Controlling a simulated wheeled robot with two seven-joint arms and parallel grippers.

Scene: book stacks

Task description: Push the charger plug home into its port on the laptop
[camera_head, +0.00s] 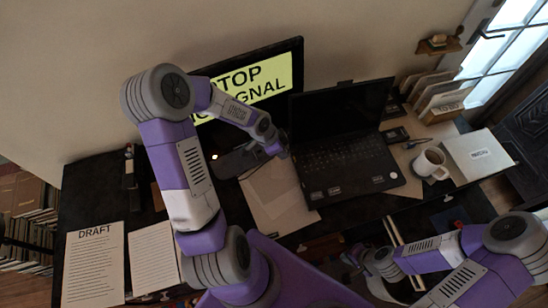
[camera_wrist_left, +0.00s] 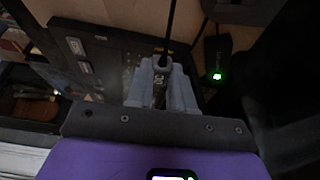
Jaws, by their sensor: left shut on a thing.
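The black laptop (camera_head: 348,165) stands open on the desk, its keyboard facing me. My left gripper (camera_head: 284,152) is at the laptop's left edge. In the left wrist view the left gripper (camera_wrist_left: 160,85) is shut on the charger plug (camera_wrist_left: 160,92), with a dark cable running up from it. The laptop (camera_wrist_left: 100,65) shows there beside the fingers. The fingers hide most of the plug, and I cannot see the port or how far in the plug is. My right gripper (camera_head: 366,264) is low at the desk's front, away from the laptop; its jaw gap is unclear.
A dark block with a green light (camera_wrist_left: 217,65) lies near the left gripper. A monitor (camera_head: 250,80) stands behind. A white mug (camera_head: 430,163) and a white box (camera_head: 479,155) are right of the laptop. Papers (camera_head: 95,262) lie at the left; folders (camera_head: 275,195) lie in front.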

